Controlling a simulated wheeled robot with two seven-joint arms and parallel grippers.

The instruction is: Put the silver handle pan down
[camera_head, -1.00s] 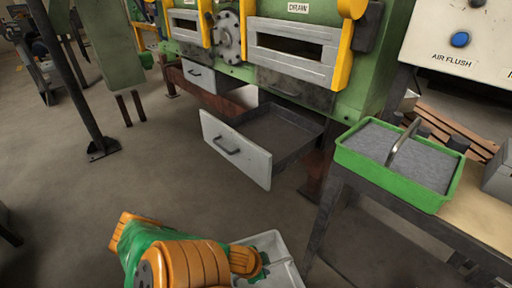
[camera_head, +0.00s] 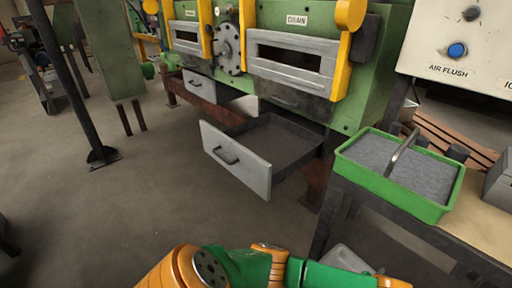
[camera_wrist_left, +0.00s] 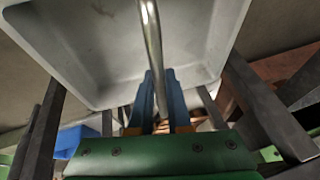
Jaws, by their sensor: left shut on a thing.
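The pan is a pale grey tray with a silver handle, and it fills the upper part of the left wrist view (camera_wrist_left: 100,50). My left gripper (camera_wrist_left: 161,95) has its blue fingers closed on the silver handle (camera_wrist_left: 152,35). In the head view only a small part of the pan (camera_head: 347,258) shows at the bottom, behind my orange and green left arm. The left fingertips are hidden there. The pan appears held beside the table, below its top. My right gripper is not in view.
A green tray (camera_head: 385,188) with grey filling and a metal handle stands on the table (camera_head: 487,222) at right. An open drawer (camera_head: 235,160) juts out from the green furnace (camera_head: 368,95). Dark table legs are close to the pan.

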